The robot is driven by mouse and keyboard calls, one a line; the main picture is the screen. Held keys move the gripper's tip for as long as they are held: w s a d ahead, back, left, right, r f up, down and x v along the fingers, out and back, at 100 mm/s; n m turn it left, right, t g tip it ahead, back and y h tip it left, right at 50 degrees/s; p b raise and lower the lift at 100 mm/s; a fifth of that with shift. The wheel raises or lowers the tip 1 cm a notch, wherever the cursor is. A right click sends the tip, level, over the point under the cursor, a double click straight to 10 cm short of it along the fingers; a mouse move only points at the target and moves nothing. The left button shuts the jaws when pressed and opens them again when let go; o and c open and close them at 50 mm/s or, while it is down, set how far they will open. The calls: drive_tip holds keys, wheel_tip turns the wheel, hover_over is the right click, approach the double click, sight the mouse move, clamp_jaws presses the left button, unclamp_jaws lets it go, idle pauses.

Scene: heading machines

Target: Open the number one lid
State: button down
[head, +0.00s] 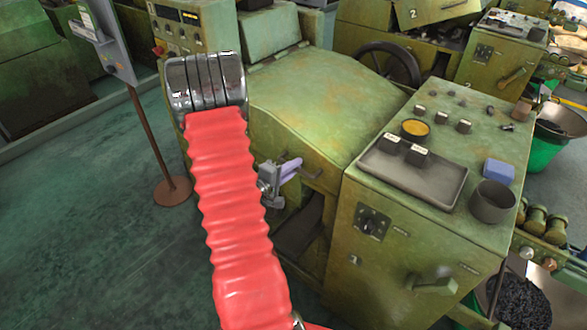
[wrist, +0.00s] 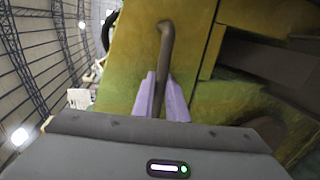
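The number one machine (head: 355,260) has a "1" on the front of its cabinet. A green, worn sloping lid (head: 318,105) adjoins the cabinet on its left, with a dark bent bar handle (head: 308,174) on its front. My gripper (head: 292,166) is at the left end of this handle, its purple fingers partly overlapping it. In the wrist view the handle (wrist: 166,42) runs down between the two purple fingers (wrist: 163,85), which sit close on both sides of it with little or no gap. The lid looks down and closed.
The cabinet top carries a grey tray (head: 440,187) with small labelled blocks, a grey cup (head: 492,201) and a blue block (head: 499,171). A signpost (head: 150,140) stands to the left. A number two machine (head: 412,14) is behind.

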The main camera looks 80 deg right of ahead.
drive_tip(key=shift+f, duration=0.1)
drive_tip(key=shift+a, duration=0.25)
drive_tip(key=shift+d, duration=0.1)
